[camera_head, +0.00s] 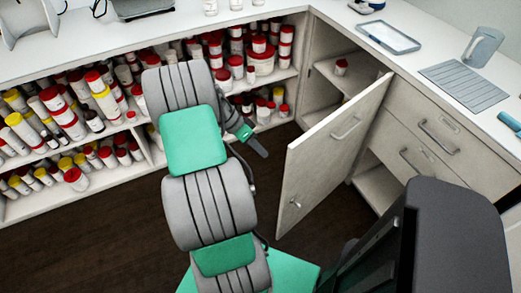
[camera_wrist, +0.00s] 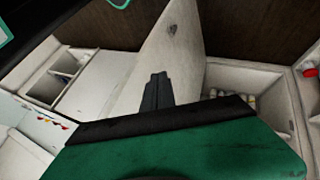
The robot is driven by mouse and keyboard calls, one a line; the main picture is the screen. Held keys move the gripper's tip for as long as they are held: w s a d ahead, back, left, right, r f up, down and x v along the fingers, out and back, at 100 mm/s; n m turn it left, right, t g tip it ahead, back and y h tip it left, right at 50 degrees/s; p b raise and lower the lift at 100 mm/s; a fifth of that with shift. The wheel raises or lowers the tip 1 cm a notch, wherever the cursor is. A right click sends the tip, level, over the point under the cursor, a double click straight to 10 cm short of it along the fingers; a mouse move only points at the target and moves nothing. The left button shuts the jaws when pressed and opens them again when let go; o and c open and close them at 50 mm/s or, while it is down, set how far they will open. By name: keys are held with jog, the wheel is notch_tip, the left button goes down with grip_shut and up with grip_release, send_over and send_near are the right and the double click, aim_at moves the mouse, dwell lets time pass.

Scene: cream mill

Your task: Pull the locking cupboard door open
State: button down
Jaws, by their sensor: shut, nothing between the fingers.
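The cupboard door (camera_head: 318,165) is pale and swung open, standing well out from the cupboard (camera_head: 345,50) in the corner of the counter. It has a bar handle (camera_head: 346,128) near its top and a small lock or knob (camera_head: 295,204) lower down. My gripper (camera_head: 262,149) is shut and empty, left of the door and apart from its handle. In the wrist view my shut fingers (camera_wrist: 156,80) overlap the pale door panel (camera_wrist: 176,50); I cannot tell whether they touch it.
One red-lidded jar (camera_head: 341,67) stands on the cupboard's upper shelf. Open shelves full of jars (camera_head: 70,115) line the left and back. Drawers (camera_head: 420,140) are right of the door. A tray (camera_head: 388,37) and a jug (camera_head: 482,47) are on the counter. Dark floor (camera_head: 110,235) is clear.

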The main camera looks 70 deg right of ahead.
jog(key=s+a+f, duration=0.1)
jog(key=s+f, duration=0.4)
jog(key=s, duration=0.2)
jog(key=shift+p, duration=0.45)
jog(key=shift+s, duration=0.1)
